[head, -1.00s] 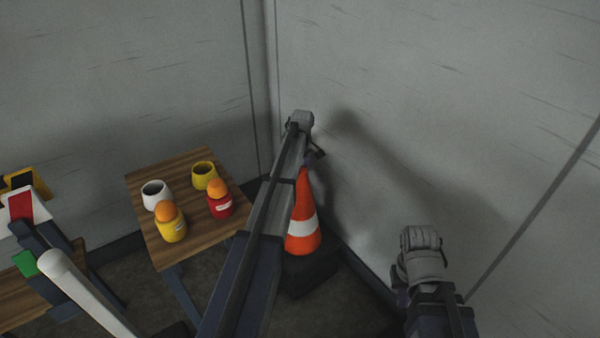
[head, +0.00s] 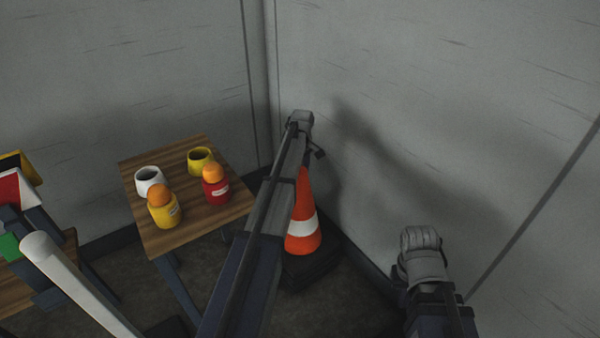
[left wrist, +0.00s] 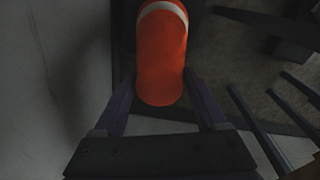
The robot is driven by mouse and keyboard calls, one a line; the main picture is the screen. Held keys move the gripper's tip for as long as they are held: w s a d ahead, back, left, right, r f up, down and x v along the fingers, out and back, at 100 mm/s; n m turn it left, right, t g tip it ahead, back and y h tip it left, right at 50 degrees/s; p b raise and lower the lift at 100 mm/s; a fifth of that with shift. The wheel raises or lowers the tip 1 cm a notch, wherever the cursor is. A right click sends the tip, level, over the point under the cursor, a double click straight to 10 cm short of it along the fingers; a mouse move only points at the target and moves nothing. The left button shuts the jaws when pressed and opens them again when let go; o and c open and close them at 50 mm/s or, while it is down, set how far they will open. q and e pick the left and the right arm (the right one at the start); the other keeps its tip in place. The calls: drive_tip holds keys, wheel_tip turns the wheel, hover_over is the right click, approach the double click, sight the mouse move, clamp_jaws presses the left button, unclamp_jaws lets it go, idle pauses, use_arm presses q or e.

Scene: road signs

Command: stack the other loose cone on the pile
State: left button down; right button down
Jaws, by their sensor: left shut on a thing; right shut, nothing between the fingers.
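An orange cone with a white band (head: 303,226) stands upright in the head view, partly behind my left arm. In the left wrist view the orange cone (left wrist: 162,62) is between the two fingers of my left gripper (left wrist: 160,82), which is shut on its upper part. In the head view my left gripper (head: 314,155) is at the cone's tip, mostly hidden by the arm. A dark flat base (head: 318,262) shows below the cone. I cannot tell whether it belongs to this cone or to something under it. No separate pile is clearly visible. Only my right arm shows, not its gripper.
Signs (head: 18,188) stand at the far left. Grey walls meet in a corner close behind the cone.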

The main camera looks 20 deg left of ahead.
use_arm(q)
drive_tip(key=shift+s, duration=0.15)
idle(0.7)
unclamp_jaws()
drive_tip(key=r+p, duration=0.7)
drive_tip(key=r, duration=0.1)
drive_tip(key=shift+s+d+p, duration=0.25)
drive_tip(key=shift+d+p, duration=0.05)
drive_tip(key=shift+p, duration=0.1)
drive_tip(key=shift+f, duration=0.1)
idle(0.5)
